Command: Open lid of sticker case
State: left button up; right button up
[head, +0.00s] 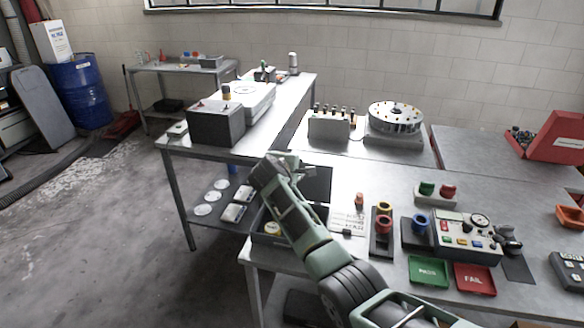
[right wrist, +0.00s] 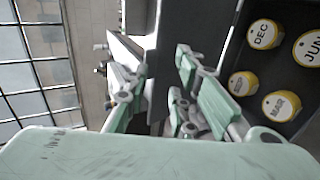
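The sticker case (head: 268,239) is a dark box near the left edge of the front table, partly hidden behind my right arm. In the right wrist view its dark interior (right wrist: 251,92) shows round yellow-edged stickers marked DEC, JUN and MAR, among others. A dark panel (head: 317,184), which looks like the raised lid, stands behind the case; a dark panel also shows beyond the fingers in the right wrist view (right wrist: 190,24). My right gripper (head: 283,164) is above the case beside this panel. Its fingers (right wrist: 163,95) are apart; contact with the panel is unclear. My left gripper is out of view.
A white printed sheet (head: 347,219), colored ring holders (head: 382,229), a gauge box (head: 465,237), a green PASS tray (head: 429,271) and a red FAIL tray (head: 474,279) lie right of my arm. A round drum (head: 395,119) stands behind. Open floor lies left.

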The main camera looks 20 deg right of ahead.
jog(key=v, duration=1.2)
